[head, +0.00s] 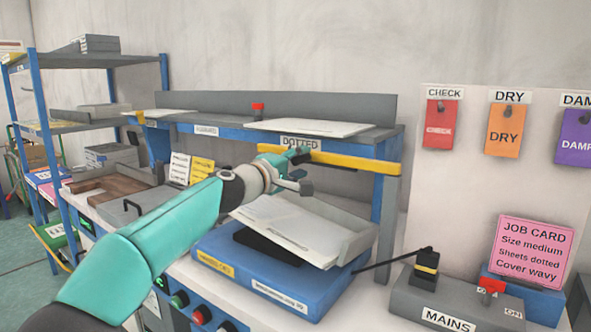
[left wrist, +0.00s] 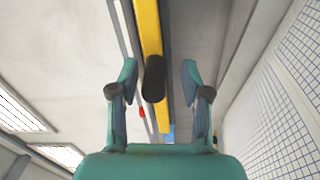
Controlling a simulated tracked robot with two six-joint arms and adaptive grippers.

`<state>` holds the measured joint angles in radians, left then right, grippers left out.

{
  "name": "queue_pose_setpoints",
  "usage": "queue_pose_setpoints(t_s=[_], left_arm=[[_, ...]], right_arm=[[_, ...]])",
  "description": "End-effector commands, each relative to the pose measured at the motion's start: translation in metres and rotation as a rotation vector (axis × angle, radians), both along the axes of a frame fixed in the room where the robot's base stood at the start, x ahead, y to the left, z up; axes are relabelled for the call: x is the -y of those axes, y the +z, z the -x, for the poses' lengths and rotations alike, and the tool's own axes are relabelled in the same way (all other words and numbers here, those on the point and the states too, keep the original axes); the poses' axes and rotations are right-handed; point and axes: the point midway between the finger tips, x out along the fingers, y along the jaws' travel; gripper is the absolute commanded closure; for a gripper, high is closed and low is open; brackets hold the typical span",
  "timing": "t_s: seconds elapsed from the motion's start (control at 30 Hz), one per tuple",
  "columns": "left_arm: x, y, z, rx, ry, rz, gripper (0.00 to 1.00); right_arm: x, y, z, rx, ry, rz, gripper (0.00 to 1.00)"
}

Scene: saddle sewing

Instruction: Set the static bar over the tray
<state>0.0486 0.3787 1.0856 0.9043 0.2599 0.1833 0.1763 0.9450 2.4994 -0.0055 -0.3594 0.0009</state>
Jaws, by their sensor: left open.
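The static bar appears to be the long yellow bar (head: 355,163) under the front edge of the upper shelf, near the DOTTED label. In the left wrist view the yellow bar (left wrist: 148,28) runs away between my fingers, with a dark rounded grip (left wrist: 154,78) on it. My left gripper (head: 298,171) is open at the bar; its fingertips (left wrist: 158,76) stand on either side of the grip, with gaps on both sides. The tray (head: 352,243) is grey, tilted, and holds pale sheets on a blue machine below the bar. My right gripper is out of view.
The upper shelf (head: 375,137) carries a sheet stack (head: 310,127) and a red-topped item (head: 258,109). A job card (head: 535,250) stands behind. A blue rack (head: 40,130) is at left.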

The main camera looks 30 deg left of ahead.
Motion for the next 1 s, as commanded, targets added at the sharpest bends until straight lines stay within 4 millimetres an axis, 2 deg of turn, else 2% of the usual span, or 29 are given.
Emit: queue_pose_setpoints(t_s=[0.27,0.7,0.83,1.0], left_arm=[[-0.004,0.001,0.026,0.001,0.001,0.002,0.53],[-0.017,-0.002,0.104,-0.002,0.0,0.0,0.53],[-0.019,-0.003,0.115,-0.004,0.0,0.0,0.53],[-0.02,-0.004,0.119,-0.004,0.0,-0.001,0.53]], right_arm=[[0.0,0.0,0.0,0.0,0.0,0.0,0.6],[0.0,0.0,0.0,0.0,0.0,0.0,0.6],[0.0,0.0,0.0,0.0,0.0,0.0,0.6],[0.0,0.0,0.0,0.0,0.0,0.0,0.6]])
